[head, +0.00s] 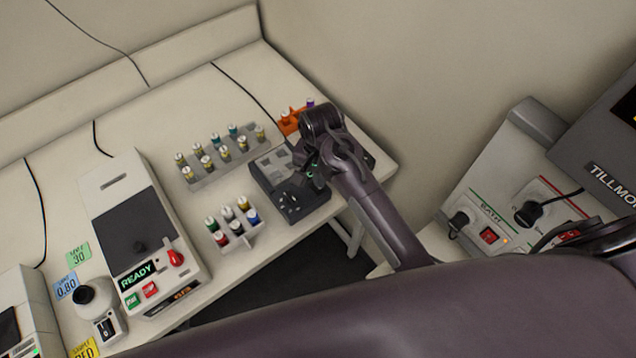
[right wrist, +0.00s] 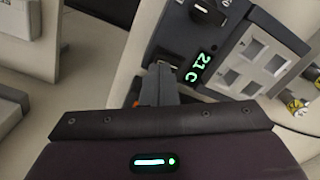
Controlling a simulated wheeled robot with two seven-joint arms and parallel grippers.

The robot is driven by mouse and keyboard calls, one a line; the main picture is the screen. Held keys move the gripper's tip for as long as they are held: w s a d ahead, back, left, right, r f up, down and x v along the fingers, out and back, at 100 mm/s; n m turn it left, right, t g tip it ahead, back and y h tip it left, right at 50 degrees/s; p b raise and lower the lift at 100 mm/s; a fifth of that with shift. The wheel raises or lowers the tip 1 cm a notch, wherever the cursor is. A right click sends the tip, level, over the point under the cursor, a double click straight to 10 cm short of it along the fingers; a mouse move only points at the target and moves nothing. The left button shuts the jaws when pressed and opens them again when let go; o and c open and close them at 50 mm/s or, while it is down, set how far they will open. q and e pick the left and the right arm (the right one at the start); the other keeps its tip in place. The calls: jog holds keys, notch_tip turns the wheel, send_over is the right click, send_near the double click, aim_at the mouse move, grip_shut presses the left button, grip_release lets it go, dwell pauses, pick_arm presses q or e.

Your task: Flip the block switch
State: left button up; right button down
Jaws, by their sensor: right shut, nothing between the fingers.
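The dark grey block heater (head: 268,182) stands near the right end of the bench. It has square wells, a knob and a green display. In the right wrist view its control face (right wrist: 228,72) shows "21 C" beside a black knob (right wrist: 208,10). My right gripper (head: 308,170) is shut and empty, at the right side of the block heater. In the right wrist view the shut fingers (right wrist: 160,82) point at the control face near the display. I cannot make out the block switch; the fingers may hide it. I cannot tell whether they touch the heater. My left gripper is not in view.
Vial racks (head: 213,172) and (head: 240,240) stand left of the heater, and an orange rack (head: 288,124) behind it. A white "READY" machine (head: 135,230) stands further left. A bath panel (head: 490,205) with a red switch (head: 488,236) is at the right.

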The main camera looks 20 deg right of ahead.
jog(key=shift+s+f, duration=0.1)
jog(key=shift+f, duration=0.95)
dwell(0.6)
jog(key=shift+r, duration=0.1)
jog(key=shift+r+p, duration=0.45)
jog(key=shift+r, duration=2.95)
